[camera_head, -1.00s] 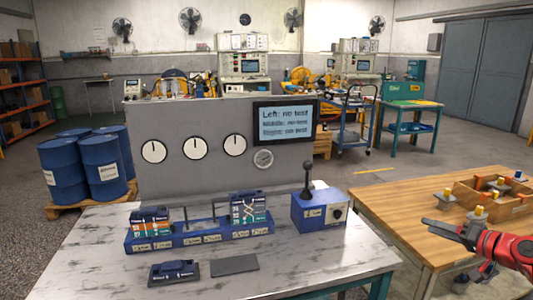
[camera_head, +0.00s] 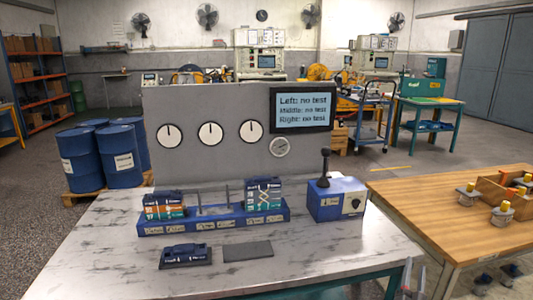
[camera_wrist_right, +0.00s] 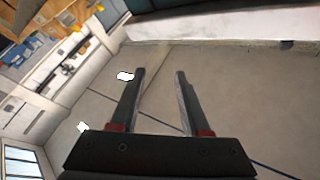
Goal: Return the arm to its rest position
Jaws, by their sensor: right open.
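My right gripper (camera_head: 411,283) shows only as grey fingertips at the bottom edge of the head view, low beside the right front of the marble-topped table (camera_head: 100,270). In the right wrist view the gripper (camera_wrist_right: 160,74) is open, with two parallel dark fingers and nothing between them. Grey floor (camera_wrist_right: 225,90) lies behind the fingers. The rest of the right arm is out of the head view. My left gripper is not in view.
The marble-topped table carries a blue valve rack (camera_head: 212,222), a dark module (camera_head: 186,255), a grey plate (camera_head: 248,251) and a blue lever box (camera_head: 338,202). A wooden table (camera_head: 440,210) with several yellow-topped parts stands right. Floor shows between the tables.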

